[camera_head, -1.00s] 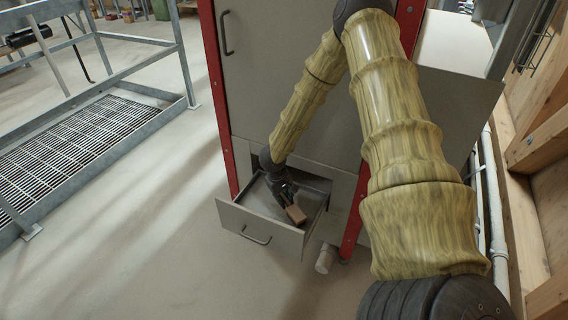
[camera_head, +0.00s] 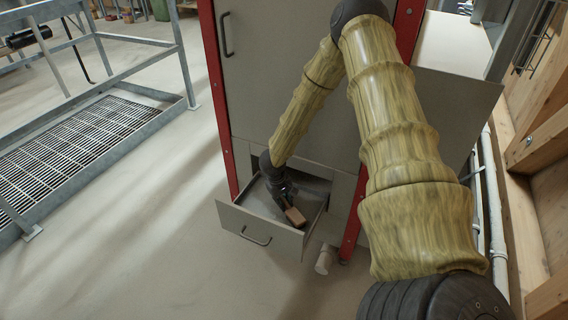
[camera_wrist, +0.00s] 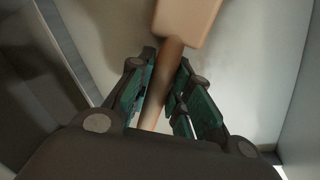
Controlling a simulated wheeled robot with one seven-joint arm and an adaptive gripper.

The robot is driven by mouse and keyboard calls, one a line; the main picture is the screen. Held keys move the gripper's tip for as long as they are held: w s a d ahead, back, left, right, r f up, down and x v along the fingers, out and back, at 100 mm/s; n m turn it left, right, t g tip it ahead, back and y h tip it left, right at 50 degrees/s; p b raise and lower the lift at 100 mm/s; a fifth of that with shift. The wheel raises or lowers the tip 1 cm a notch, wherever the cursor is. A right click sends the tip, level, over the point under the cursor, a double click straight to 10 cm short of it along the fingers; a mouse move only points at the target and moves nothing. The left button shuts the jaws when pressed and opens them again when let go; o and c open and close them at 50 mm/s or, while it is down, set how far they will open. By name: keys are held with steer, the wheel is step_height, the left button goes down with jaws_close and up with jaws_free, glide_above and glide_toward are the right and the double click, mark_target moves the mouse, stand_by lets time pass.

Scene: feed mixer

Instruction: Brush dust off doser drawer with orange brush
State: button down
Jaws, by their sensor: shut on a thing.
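The doser drawer (camera_head: 238,219) is pulled out of the cabinet front, and its inside is open to view from above. My gripper (camera_head: 284,197) points down into the drawer. It is shut on the handle of the orange-brown brush (camera_head: 295,216); the block end lies toward the drawer's front right corner. In the wrist view the brush handle runs between my green-padded fingers (camera_wrist: 158,75), and the brush block (camera_wrist: 187,20) is at the top. The pale drawer floor (camera_wrist: 235,90) shows behind it. The bristles are hidden, so I cannot tell whether they touch the floor. Dust is not clearly distinguishable.
The grey cabinet (camera_head: 285,70) with red posts stands behind the drawer. A pipe stub (camera_head: 324,260) is near the floor right of the drawer. A metal grating platform with rails (camera_head: 85,145) is at left. Wooden framing is at right. Floor in front is clear.

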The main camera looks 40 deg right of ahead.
steer(key=shift+w+a+r+p, duration=0.1)
steer(key=shift+w+a+p, duration=0.2)
steer(key=shift+w, duration=0.3)
steer(key=shift+w+a+r+p, duration=0.1)
steer(key=shift+w+a+p, duration=0.2)
steer(key=shift+w, duration=0.3)
steer(key=shift+w+a+p, duration=0.2)
steer(key=shift+w+p, duration=0.2)
steer(key=shift+w, duration=0.2)
steer(key=shift+w+a, duration=0.2)
steer(key=shift+w, duration=0.25)
steer(key=shift+w+a+f+p, duration=0.1)
steer(key=shift+w+a, duration=0.25)
steer(key=shift+w, duration=0.45)
steer(key=shift+w+a+f+p, duration=0.1)
steer(key=shift+w+a, duration=0.2)
steer(key=shift+w, duration=0.45)
steer(key=shift+w+a+p, duration=0.1)
steer(key=shift+w+a, duration=0.25)
steer(key=shift+w, duration=0.45)
steer(key=shift+s, duration=0.1)
steer(key=shift+s+d+p, duration=0.35)
steer(key=shift+s+p, duration=0.15)
steer(key=shift+s, duration=0.25)
steer(key=shift+s+d+p, duration=0.3)
steer(key=shift+s+p, duration=0.25)
steer(key=shift+s, duration=0.2)
steer(key=shift+s+d+p, duration=0.35)
steer(key=shift+s+p, duration=0.15)
steer(key=shift+s, duration=0.25)
